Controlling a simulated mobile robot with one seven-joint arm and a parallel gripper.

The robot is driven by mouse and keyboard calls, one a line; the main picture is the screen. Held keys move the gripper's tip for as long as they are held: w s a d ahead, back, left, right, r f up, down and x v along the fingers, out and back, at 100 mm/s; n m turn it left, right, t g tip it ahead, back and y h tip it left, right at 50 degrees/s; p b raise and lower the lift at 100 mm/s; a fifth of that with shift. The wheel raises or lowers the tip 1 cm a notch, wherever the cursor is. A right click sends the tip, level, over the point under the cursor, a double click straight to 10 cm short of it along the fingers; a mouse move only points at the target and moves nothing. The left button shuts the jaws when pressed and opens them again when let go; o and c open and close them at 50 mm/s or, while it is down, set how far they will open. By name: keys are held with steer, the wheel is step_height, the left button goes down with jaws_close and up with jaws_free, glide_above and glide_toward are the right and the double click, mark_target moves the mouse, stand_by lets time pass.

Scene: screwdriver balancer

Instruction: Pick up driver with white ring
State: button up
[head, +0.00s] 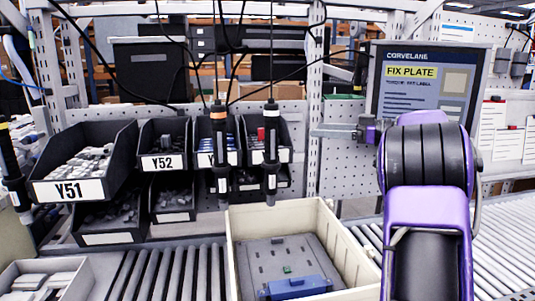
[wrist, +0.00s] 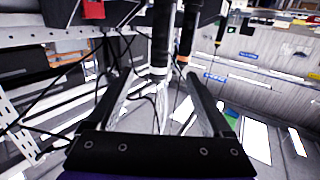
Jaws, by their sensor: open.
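The driver with the white ring (head: 271,135) hangs upright on a cable, right of a similar driver with an orange ring (head: 218,140). My gripper (head: 318,131) is to the right of the white-ringed driver in the head view, pointing left, with a gap between them. In the wrist view my gripper (wrist: 160,82) has its fingers spread and nothing held. There the white-ringed driver (wrist: 161,35) appears in line with the space between the fingers, beyond the tips. The orange-ringed driver (wrist: 187,35) shows just to its right.
Black bins (head: 85,165) of parts stand behind and left of the drivers. A beige crate (head: 240,220) with a grey plate and blue part sits below on the rollers. Another dark driver (head: 12,165) hangs at far left. A screen (head: 425,85) stands behind my arm.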

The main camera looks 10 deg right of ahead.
mark_target(271, 127)
steer(key=x, duration=1.5)
steer(key=shift+s+r, duration=0.1)
jaws_close()
stand_by(0.9)
